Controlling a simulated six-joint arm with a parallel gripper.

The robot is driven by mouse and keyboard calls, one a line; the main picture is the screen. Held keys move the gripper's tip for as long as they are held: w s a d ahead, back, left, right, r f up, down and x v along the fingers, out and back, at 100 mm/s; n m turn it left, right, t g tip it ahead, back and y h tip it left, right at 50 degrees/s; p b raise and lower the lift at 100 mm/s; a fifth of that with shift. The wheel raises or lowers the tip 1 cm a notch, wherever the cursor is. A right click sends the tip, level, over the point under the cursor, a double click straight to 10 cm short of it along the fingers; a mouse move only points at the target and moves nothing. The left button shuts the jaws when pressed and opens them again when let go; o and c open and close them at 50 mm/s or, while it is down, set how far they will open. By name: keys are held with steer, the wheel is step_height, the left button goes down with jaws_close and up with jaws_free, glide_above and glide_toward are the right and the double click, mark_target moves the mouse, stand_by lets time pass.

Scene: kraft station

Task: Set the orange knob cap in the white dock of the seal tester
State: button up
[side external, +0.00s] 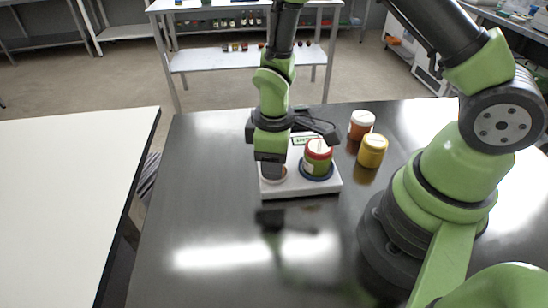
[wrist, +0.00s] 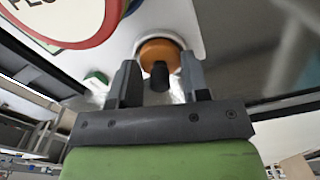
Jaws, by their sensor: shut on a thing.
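The orange knob cap (wrist: 159,49) shows in the wrist view as an orange disc with a dark knob (wrist: 160,76). My gripper (wrist: 159,64) has its two fingers on either side of it and is shut on the cap. The cap is at the white dock (wrist: 183,43), whose pale rim shows around it; whether it is fully seated I cannot tell. In the side view my gripper (side external: 272,168) points down at the dock (side external: 274,180), at the front left of the white seal tester (side external: 307,191). My fingers hide the cap there.
A jar (side external: 318,158) with a red-rimmed lid stands in a blue ring (side external: 316,177) on the tester, right of my gripper. A yellow jar (side external: 372,150) and a brown-orange jar (side external: 361,124) stand to its right. The dark table is clear in front and left.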

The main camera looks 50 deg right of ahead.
steer(key=shift+f, duration=0.1)
stand_by(0.3)
steer(key=o, duration=1.1)
steer(key=shift+o, duration=0.2)
steer(key=shift+r, duration=4)
steer(key=shift+r, duration=0.4)
steer(key=s+r+m+t+y, duration=0.1)
steer(key=s+r+m+t, duration=0.2)
steer(key=r, duration=0.6)
steer(key=s+d+r+m+t+y, duration=0.1)
steer(key=s+r+m+t, duration=0.3)
steer(key=s+r+m, duration=0.3)
step_height(320, 180, up, 2)
steer(key=shift+s+r, duration=0.15)
steer(key=shift+s, duration=1.1)
